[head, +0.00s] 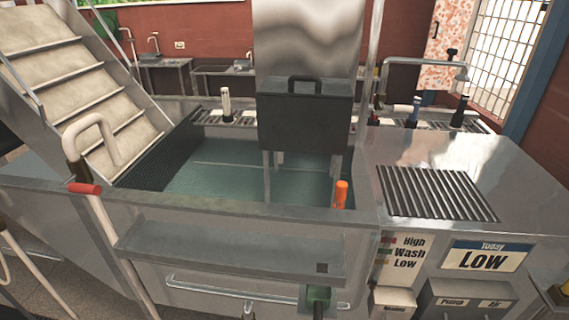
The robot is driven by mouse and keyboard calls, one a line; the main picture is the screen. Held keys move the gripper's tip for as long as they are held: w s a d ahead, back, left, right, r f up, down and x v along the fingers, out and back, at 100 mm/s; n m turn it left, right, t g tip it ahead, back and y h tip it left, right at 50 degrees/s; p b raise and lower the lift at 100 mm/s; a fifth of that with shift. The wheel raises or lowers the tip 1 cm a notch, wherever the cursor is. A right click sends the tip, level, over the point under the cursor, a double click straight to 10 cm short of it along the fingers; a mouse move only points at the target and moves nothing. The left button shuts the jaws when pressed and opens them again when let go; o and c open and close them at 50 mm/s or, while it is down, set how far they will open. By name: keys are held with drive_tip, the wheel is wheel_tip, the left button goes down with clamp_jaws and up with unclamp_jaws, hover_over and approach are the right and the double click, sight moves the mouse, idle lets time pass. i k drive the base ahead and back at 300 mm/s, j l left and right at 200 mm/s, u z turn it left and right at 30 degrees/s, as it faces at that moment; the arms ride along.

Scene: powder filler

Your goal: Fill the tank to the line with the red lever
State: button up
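The tank (290,208) is a wide metal basin in the middle of the head view. Greenish clear water (225,170) stands in it, below the rim. A red lever (84,188) sits on a curved white pipe (95,122) at the tank's left front corner; the pipe's bent end points over the tank side. A panel reading High, Wash, Low (405,252) has small coloured marks. A sign (486,257) reads "Today LOW". My gripper is not in view.
A tall metal unit with a dark, handled box (305,120) stands in the tank. An orange handle (341,194) is at the front rim, a green part (317,297) below. A ribbed drain (436,192) lies right; steps (75,85) rise left. A shelf (230,250) juts from the front.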

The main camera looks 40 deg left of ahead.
sight(83, 188)
drive_tip(key=j+u, duration=0.2)
drive_tip(key=u, duration=0.2)
drive_tip(key=j+u, duration=0.2)
drive_tip(key=u, duration=0.25)
drive_tip(key=j+u, duration=0.2)
drive_tip(key=u, duration=0.2)
drive_tip(key=i+j+u, duration=0.15)
drive_tip(key=j, duration=0.35)
drive_tip(key=i+j+u, duration=0.15)
drive_tip(key=i+j, duration=0.25)
drive_tip(key=i+j+u, duration=0.1)
drive_tip(key=i+j, duration=0.25)
drive_tip(key=j, duration=0.2)
